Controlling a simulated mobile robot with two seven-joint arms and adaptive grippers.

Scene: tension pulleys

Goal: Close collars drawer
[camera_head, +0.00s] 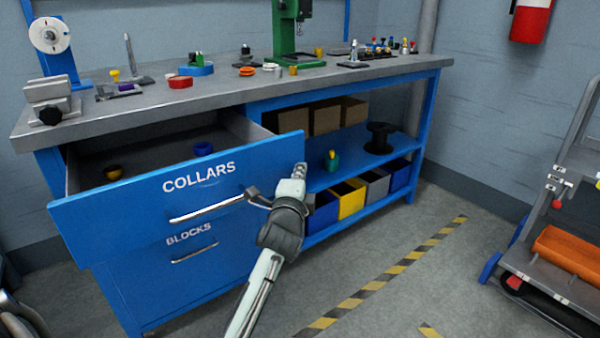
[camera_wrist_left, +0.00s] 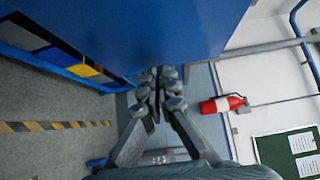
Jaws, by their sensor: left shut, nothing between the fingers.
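The collars drawer (camera_head: 130,204) is pulled out from the bench, its blue front labelled COLLARS with a silver handle (camera_head: 206,208). Inside it lie a yellow-and-dark collar (camera_head: 113,172) and a blue ring (camera_head: 203,149). My left gripper (camera_head: 299,171) is shut and empty, just beside the right end of the drawer front, clear of the handle. Contact cannot be told. In the left wrist view the closed fingertips (camera_wrist_left: 158,84) sit below a large blue panel (camera_wrist_left: 150,30), likely the drawer front. My right gripper is not in view.
Below is the shut BLOCKS drawer (camera_head: 190,275). The bench top (camera_head: 225,83) carries several parts. A cart (camera_head: 545,275) stands at right; the floor between is clear.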

